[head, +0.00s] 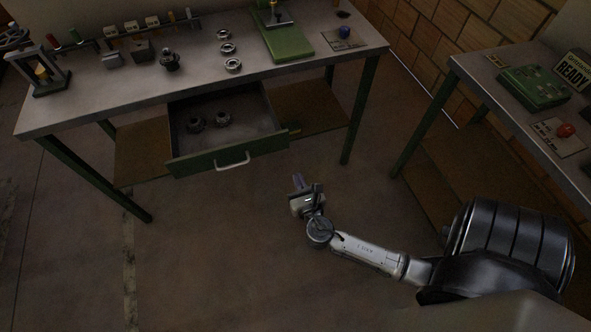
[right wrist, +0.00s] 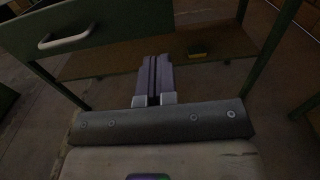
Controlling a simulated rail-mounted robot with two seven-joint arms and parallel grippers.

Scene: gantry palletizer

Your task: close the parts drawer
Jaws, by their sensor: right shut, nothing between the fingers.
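The parts drawer (head: 228,147) is pulled out under the workbench, with a green front and a pale bar handle (head: 233,162). A few dark round parts (head: 208,121) lie inside it. In the right wrist view the drawer front (right wrist: 120,22) and its handle (right wrist: 67,37) show at upper left. My right gripper (head: 297,181) is in front of the bench, to the right of the drawer and apart from it. Its fingers (right wrist: 154,78) are shut together and empty. My left gripper is not in view.
The workbench (head: 90,105) carries bearing rings, a green plate (head: 284,40) and small fixtures. A lower shelf (head: 310,108) spans its legs. A second bench (head: 520,110) with a green box stands at right. The floor before the drawer is clear.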

